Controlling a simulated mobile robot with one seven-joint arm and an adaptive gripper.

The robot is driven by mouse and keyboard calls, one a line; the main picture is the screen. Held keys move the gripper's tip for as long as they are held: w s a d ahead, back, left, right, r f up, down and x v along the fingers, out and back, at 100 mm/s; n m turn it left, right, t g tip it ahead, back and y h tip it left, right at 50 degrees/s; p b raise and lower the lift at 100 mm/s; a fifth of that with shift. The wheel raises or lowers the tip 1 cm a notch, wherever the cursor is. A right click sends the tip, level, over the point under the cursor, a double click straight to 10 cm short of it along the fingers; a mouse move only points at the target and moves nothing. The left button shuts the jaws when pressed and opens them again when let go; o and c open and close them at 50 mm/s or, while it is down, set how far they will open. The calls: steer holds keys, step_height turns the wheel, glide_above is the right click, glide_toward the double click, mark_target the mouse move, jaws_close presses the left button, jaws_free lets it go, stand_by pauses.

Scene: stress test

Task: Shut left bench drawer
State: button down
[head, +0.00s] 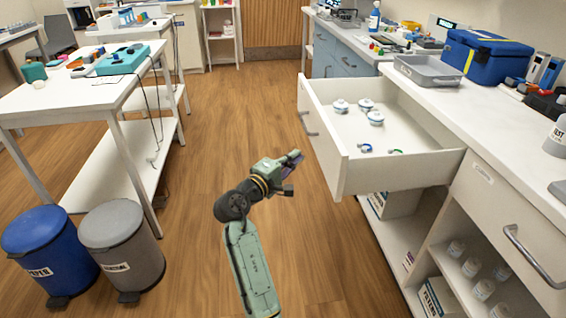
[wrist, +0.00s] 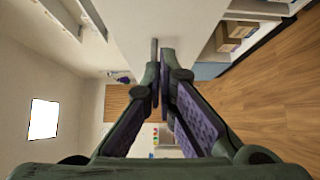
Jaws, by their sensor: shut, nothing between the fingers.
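The white bench drawer (head: 320,142) stands pulled far out from the right-hand bench in the head view, its front facing left. A grey bar handle (head: 308,125) is on that front. Inside lie several white-lidded jars (head: 366,105) and small blue and green items (head: 395,151). My gripper (head: 297,156) is shut and empty, just left of the drawer front, at about its lower half. A gap of floor shows between them; contact is not seen. In the wrist view my gripper's fingertips (wrist: 160,72) meet near a pale panel, probably the drawer front (wrist: 185,32).
A second drawer (head: 500,205) with a bar handle is closed at the near right, above shelves of jars. The bench top holds a grey tray (head: 428,72) and blue cooler (head: 487,57). Blue and grey bins (head: 122,245) and a white table stand left. The wooden floor between is clear.

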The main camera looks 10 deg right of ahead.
mark_target(322, 144)
steer(key=shift+w+d+p, duration=0.2)
steer(key=shift+w+d, duration=0.15)
steer(key=shift+d, duration=0.6)
steer(key=shift+w+d+p, duration=0.2)
steer(key=shift+w+d, duration=0.15)
steer(key=shift+d, duration=0.6)
steer(key=shift+w+d+p, duration=0.2)
steer(key=shift+w+d, duration=0.15)
steer(key=shift+d, duration=0.6)
steer(key=d+p, duration=0.1)
steer(key=d, duration=1)
steer(key=d+p, duration=0.1)
steer(key=d, duration=1.1)
steer(key=w+d+p, duration=0.1)
steer(key=d+p, duration=0.1)
steer(key=d, duration=0.9)
steer(key=shift+d, duration=0.4)
steer(key=shift+d+r, duration=0.1)
